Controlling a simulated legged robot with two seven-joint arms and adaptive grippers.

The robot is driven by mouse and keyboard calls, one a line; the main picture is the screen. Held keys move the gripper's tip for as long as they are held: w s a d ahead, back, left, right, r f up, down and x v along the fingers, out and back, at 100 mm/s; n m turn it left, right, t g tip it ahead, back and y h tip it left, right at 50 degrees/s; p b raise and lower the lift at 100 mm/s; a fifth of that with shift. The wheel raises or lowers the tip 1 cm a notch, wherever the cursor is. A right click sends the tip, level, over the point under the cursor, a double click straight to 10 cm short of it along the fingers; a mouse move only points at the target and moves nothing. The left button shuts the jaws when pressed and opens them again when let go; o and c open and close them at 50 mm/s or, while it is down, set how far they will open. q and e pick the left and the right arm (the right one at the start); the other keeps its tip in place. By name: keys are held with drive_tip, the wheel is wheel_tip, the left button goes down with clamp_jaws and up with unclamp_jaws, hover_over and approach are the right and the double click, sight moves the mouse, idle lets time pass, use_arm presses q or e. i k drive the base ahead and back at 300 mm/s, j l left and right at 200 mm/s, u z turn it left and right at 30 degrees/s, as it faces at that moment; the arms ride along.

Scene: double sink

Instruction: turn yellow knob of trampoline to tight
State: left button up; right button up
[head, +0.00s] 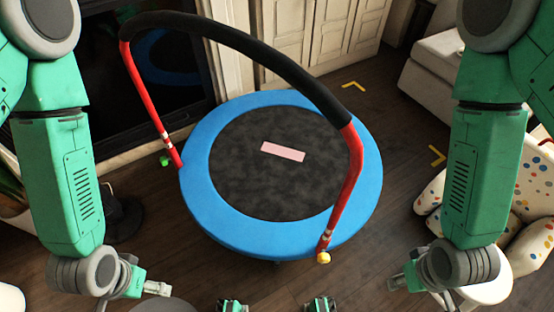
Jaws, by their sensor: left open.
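A small round trampoline (220,222) with a blue padded rim and dark mat stands in the middle of the head view. Its red handlebar (350,178) has a black padded top. The yellow knob (323,258) is at the base of the right bar leg, near the front rim. A green knob (165,160) is at the base of the left bar leg. My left gripper (155,288) is open at the lower left, well apart from the yellow knob. My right gripper (396,283) is to the right of the yellow knob, not touching it; its jaw opening is unclear.
A pink label (283,151) lies on the mat. A fireplace (150,70) is behind at the left, white cabinets (315,30) behind. A white sofa (437,75) and a dotted chair (525,195) are on the right.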

sight(324, 257)
drive_tip(key=k+l+z, duration=0.1)
drive_tip(key=k+z, duration=0.15)
drive_tip(key=k+l+z, duration=0.1)
drive_tip(key=z, duration=0.15)
drive_tip(key=k+l+u, duration=0.1)
drive_tip(key=l, duration=0.3)
drive_tip(key=k+l+u, duration=0.15)
drive_tip(key=l, duration=0.25)
drive_tip(key=l+u, duration=0.1)
drive_tip(key=l, duration=0.25)
